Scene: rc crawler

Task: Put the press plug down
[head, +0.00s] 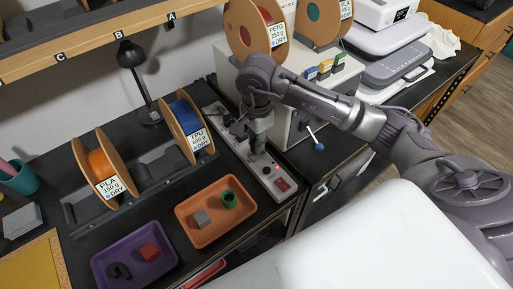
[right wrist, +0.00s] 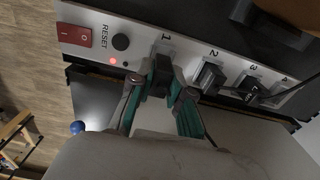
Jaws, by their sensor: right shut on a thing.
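My right gripper (head: 257,148) points down over the power strip (head: 268,171) in the head view. In the right wrist view, its green-padded fingers (right wrist: 162,92) are shut on a black plug (right wrist: 161,76). This plug is at the socket position marked 1 on the light grey strip (right wrist: 141,45). I cannot tell whether it sits in the socket or just above it. The fingers hide the plug in the head view. My left gripper is not in view.
Other black plugs stand at sockets 2 (right wrist: 209,77) and 3 (right wrist: 250,88). The strip has a red switch (right wrist: 75,35) and a lit red light. An orange tray (head: 184,213) and a purple tray (head: 105,257) lie left of the strip. A black lamp (head: 130,54) and spools stand behind.

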